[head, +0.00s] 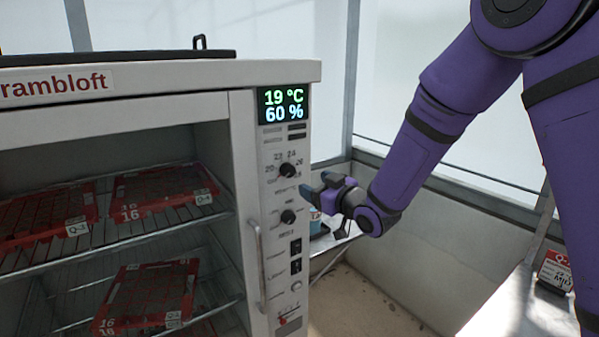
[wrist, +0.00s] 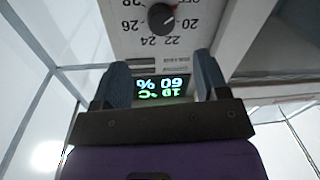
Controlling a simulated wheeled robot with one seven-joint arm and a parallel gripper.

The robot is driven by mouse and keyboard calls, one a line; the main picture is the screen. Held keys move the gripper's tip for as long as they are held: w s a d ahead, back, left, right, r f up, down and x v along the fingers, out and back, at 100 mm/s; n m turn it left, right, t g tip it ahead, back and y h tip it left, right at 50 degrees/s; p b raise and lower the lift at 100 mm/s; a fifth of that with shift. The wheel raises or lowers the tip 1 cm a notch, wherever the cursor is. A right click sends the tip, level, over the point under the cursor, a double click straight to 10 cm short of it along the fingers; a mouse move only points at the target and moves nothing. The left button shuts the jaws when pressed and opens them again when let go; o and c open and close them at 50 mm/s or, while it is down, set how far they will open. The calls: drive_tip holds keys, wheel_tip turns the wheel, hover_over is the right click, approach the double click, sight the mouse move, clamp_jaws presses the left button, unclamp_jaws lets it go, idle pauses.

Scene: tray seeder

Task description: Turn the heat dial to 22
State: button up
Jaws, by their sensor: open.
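The heat dial (head: 287,171) is a black round knob on the white control panel, under the display (head: 284,105), which reads 19 °C and 60 %. In the wrist view the dial (wrist: 161,16) shows upside down at the top edge, with scale numbers including 20, 22, 24 and 26 around it.
A second black knob (head: 288,216) sits below the heat dial, with switches (head: 296,257) lower down. A door handle (head: 259,265) stands out left of the panel. Red seed trays (head: 160,190) lie on wire shelves inside the cabinet. Free room lies right of the panel.

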sight(291, 173)
drive_tip(key=x, duration=0.9)
drive_tip(key=shift+w+a, duration=0.25)
drive_tip(key=c, duration=0.9)
